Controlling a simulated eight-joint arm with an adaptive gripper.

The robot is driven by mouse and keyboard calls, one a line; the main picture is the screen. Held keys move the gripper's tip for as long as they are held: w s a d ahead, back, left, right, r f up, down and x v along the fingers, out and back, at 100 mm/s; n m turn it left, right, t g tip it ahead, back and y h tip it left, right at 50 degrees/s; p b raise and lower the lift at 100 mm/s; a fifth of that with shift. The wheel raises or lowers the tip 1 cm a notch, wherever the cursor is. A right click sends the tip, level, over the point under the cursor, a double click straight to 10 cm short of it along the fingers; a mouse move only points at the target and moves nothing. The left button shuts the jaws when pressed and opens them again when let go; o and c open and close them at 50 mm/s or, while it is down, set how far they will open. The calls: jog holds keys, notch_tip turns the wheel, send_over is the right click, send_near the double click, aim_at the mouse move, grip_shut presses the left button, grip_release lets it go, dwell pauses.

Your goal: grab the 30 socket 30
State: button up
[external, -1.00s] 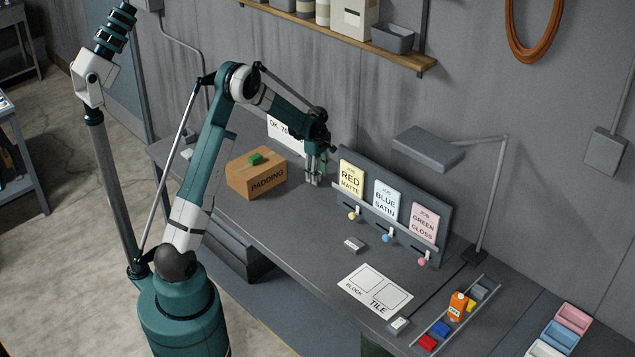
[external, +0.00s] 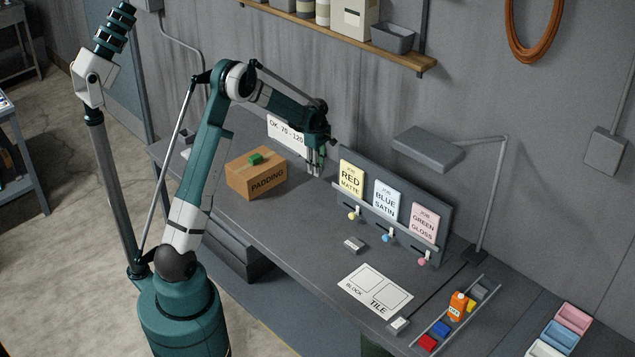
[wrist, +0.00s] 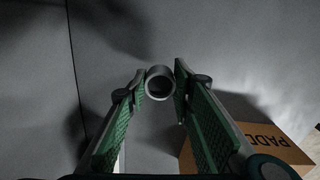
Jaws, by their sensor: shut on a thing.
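My gripper (external: 316,168) is at the back of the bench, beside the left end of the job-card board. In the wrist view my gripper (wrist: 160,80) has its green-padded fingers closed at the tips around a small grey hollow cylinder, the socket (wrist: 159,74). Its round open end faces the camera. No number can be read on it. In the external view the socket is too small or hidden to make out between the fingers.
A cardboard box marked PADDING (external: 256,177), with a green block on top, stands left of my gripper. An OK sign (external: 284,133) is behind.

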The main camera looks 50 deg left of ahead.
jog(key=shift+r, duration=3.2)
